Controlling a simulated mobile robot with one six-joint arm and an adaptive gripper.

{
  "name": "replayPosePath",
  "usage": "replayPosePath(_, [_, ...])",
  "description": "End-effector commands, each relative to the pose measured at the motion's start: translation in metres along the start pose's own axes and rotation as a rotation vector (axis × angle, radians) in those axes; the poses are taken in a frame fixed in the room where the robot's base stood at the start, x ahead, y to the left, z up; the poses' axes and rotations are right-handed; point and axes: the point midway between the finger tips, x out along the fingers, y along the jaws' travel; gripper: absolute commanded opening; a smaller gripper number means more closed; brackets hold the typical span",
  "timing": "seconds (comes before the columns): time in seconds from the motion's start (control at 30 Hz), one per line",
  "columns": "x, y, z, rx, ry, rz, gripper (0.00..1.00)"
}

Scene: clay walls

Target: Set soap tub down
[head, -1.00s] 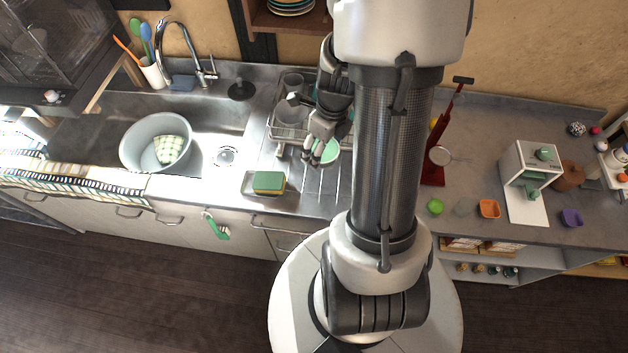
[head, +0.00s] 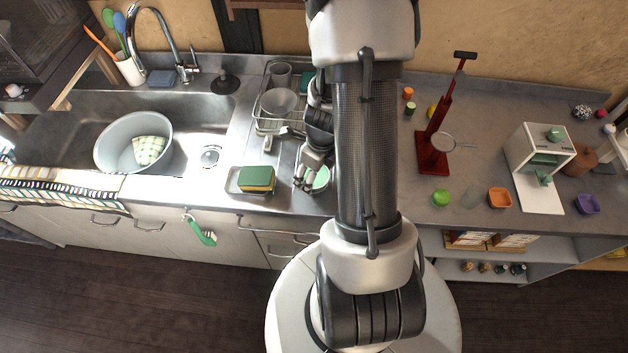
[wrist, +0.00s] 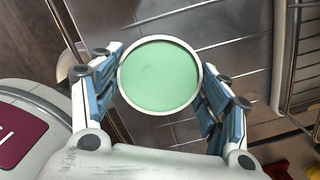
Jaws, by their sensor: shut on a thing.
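The soap tub (wrist: 160,76) is a round white-rimmed tub with a pale green top. In the wrist view it sits between the blue-padded fingers of my gripper (wrist: 162,95), which is shut on it. In the head view the tub (head: 321,179) shows beside my gripper (head: 309,181), over the ribbed steel drainboard (head: 290,199) right of the sponge. My arm hides part of the tub there. I cannot tell whether its underside touches the drainboard.
A green and yellow sponge (head: 257,178) lies on a small tray just left of my gripper. A dish rack (head: 262,124) with dishes stands behind. The sink holds a grey basin (head: 108,150). A red stand (head: 433,150) is on the counter to the right.

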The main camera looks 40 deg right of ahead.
Motion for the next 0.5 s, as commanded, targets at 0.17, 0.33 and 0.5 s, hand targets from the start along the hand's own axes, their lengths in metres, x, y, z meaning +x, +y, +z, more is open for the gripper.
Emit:
replayPosePath(0.17, [0.026, 0.000, -0.003, 0.000, 0.000, 0.001, 0.37])
replayPosePath(0.33, [0.024, 0.000, -0.003, 0.000, 0.000, 0.000, 0.37])
replayPosePath(0.5, [0.027, 0.000, -0.003, 0.000, 0.000, 0.000, 0.37])
